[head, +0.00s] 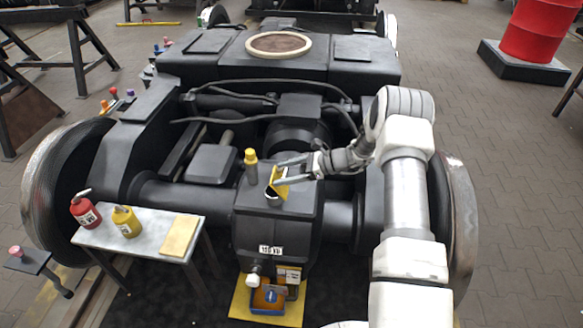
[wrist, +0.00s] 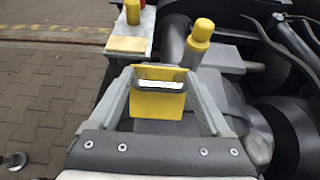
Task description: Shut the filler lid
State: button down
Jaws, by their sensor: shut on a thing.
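The filler lid (head: 278,178) is a small yellow flap at the top of the dark gearbox housing (head: 275,222). In the head view it stands raised and tilted beside the filler opening (head: 271,193), which shows as a small pale-rimmed hole. My gripper (head: 281,170) reaches in from the right and is shut on the lid. In the wrist view the yellow lid (wrist: 157,104) lies between the two grey fingers of my gripper (wrist: 160,74). A grey band with a white strip crosses the yellow there. The lid's hinge cannot be made out.
A yellow-capped post (head: 251,164) stands close left of the lid. Black hoses (head: 270,86) run behind. A small table (head: 150,229) at left holds a red can (head: 85,212), a yellow can (head: 126,222) and a tan pad (head: 180,236). A blue tray (head: 268,300) sits below the housing.

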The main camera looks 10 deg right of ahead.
jog(key=a+h+p, duration=0.2)
jog(key=shift+w+r+g+h, duration=0.1)
jog(key=shift+w+g+h, duration=0.2)
jog(key=shift+g+h, duration=0.1)
jog(key=a+h+p, duration=0.1)
jog(key=f+g+h+p, duration=0.1)
jog(key=shift+w+a+h+p, duration=0.3)
jog(key=shift+a+h, duration=0.1)
jog(key=a+f+h, duration=0.1)
jog(key=h, duration=0.1)
jog(key=a+f+g+h+p, duration=0.1)
jog(key=h, duration=0.1)
jog(key=shift+w+f, duration=0.35)
jog(key=shift+w, duration=0.05)
jog(key=shift+a+f, duration=0.25)
jog(key=shift+f, duration=0.1)
jog(key=shift+a, duration=0.1)
grip_release()
